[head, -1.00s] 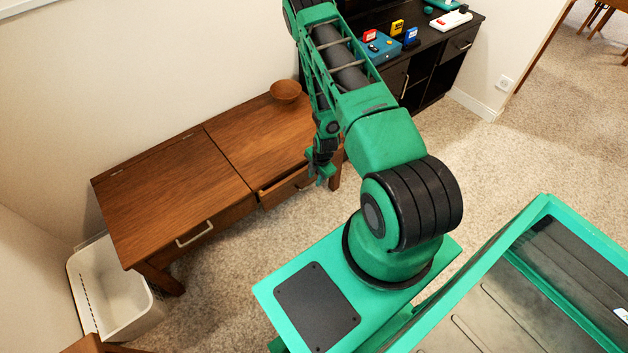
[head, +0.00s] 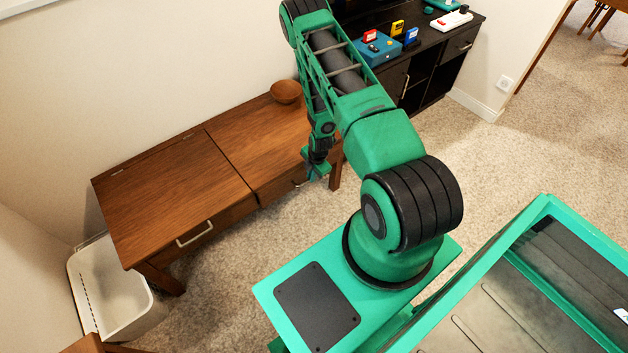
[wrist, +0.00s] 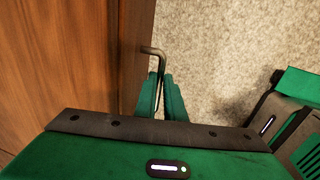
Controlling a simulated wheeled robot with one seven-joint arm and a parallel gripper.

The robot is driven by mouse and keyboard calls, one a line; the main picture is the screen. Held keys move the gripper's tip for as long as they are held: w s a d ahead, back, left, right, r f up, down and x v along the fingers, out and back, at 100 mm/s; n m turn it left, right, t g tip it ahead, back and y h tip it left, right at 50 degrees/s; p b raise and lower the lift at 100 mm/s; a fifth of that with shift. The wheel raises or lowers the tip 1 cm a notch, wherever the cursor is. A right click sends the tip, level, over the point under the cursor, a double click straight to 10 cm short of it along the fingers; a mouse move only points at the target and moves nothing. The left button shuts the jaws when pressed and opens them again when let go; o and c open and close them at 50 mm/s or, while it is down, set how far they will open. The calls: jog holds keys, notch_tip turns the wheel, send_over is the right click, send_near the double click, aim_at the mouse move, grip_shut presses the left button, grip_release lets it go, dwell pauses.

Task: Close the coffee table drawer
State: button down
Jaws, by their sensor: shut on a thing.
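The wooden coffee table (head: 180,185) stands against the wall. Its right drawer (head: 276,188) now looks flush with the table front, as far as my arm lets me see. In the wrist view the drawer's metal handle (wrist: 152,50) sticks out from the wooden front. My gripper (head: 316,174) is at this handle, and in the wrist view its green fingers (wrist: 162,92) are shut on the handle bar. The left drawer front, with its own handle (head: 195,234), is flush too.
A brown bowl (head: 285,92) sits on the table's back right. A white bin (head: 108,290) stands at the left end. A dark cabinet (head: 430,75) with small coloured items stands behind my arm. Carpet (head: 230,270) in front of the table is clear.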

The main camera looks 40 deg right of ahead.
jog(key=shift+w, duration=1.15)
jog(key=c, duration=1.8)
grip_release()
jog(key=shift+c, duration=0.2)
jog(key=s, duration=0.4)
jog(key=s+d+r+m, duration=0.1)
jog(key=s+r+m, duration=0.1)
jog(key=r, duration=1.3)
jog(key=s+r+m, duration=0.1)
jog(key=r+m, duration=0.4)
jog(key=r, duration=1.1)
jog(key=shift+s+d+g+h, duration=0.3)
jog(key=shift+s+d+g, duration=0.05)
jog(key=shift+s+g, duration=0.05)
